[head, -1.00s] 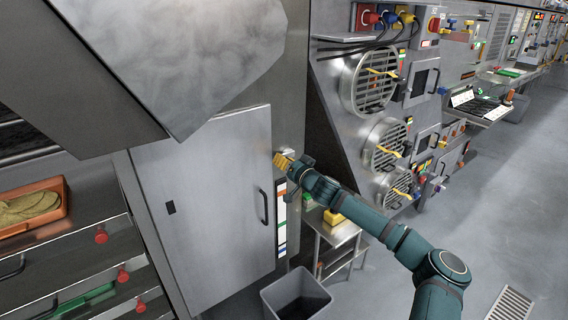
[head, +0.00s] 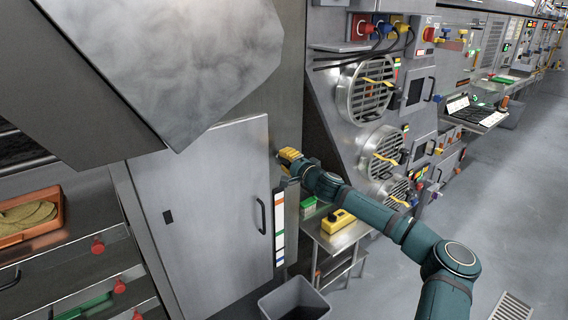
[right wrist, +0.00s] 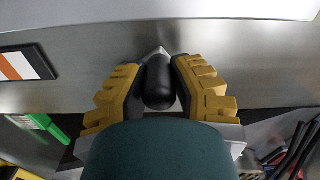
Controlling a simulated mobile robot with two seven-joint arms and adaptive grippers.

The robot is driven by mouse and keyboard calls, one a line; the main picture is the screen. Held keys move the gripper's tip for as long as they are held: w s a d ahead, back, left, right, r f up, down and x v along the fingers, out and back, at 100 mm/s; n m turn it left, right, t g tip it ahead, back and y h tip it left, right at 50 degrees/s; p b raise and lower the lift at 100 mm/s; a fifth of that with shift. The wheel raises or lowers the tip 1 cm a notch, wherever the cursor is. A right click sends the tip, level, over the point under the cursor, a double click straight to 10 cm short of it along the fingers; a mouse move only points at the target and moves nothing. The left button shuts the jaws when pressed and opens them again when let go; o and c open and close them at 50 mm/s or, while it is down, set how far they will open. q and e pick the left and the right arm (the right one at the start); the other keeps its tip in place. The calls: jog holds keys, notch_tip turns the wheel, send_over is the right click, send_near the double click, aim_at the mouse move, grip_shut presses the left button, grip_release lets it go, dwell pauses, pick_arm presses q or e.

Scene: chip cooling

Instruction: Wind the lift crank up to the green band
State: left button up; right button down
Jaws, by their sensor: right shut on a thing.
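My right gripper (head: 288,156) is at the side of the grey cabinet, and its yellow fingers close around a black crank knob (right wrist: 159,84) in the right wrist view. The knob sits between the two fingers, and most of the crank behind it is hidden. A vertical gauge strip (head: 279,228) with orange, white, green and blue bands runs down the cabinet side just below the gripper. Part of the strip shows in the right wrist view (right wrist: 22,66). No pointer on it can be made out. My left gripper is not in view.
The cabinet door (head: 205,215) is shut. A small metal side table (head: 340,238) with a yellow box (head: 338,221) stands below my right arm. A grey bin (head: 294,300) is on the floor. A fan panel (head: 370,110) rises behind the arm.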

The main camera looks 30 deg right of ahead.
jog(key=d+m, duration=0.1)
jog(key=m, duration=0.2)
jog(key=d+m+p, duration=0.1)
jog(key=d+m, duration=0.1)
jog(key=m, duration=0.2)
jog(key=d+r+m, duration=0.1)
jog(key=m, duration=0.3)
jog(key=shift+w+d+p, duration=0.25)
jog(key=shift+p, duration=0.1)
notch_tip(320, 180, down, 7)
jog(key=d+m+p, duration=0.3)
jog(key=m+p, duration=0.7)
jog(key=m, duration=0.7)
jog(key=a+f+m, duration=0.1)
jog(key=m, duration=0.4)
jog(key=a+f+m, duration=0.1)
jog(key=a+m, duration=0.1)
jog(key=m, duration=0.2)
jog(key=a+f+m+p, duration=0.1)
jog(key=a+m, duration=0.1)
jog(key=m, duration=0.3)
jog(key=shift+s+f+m, duration=0.15)
jog(key=shift+m, duration=0.15)
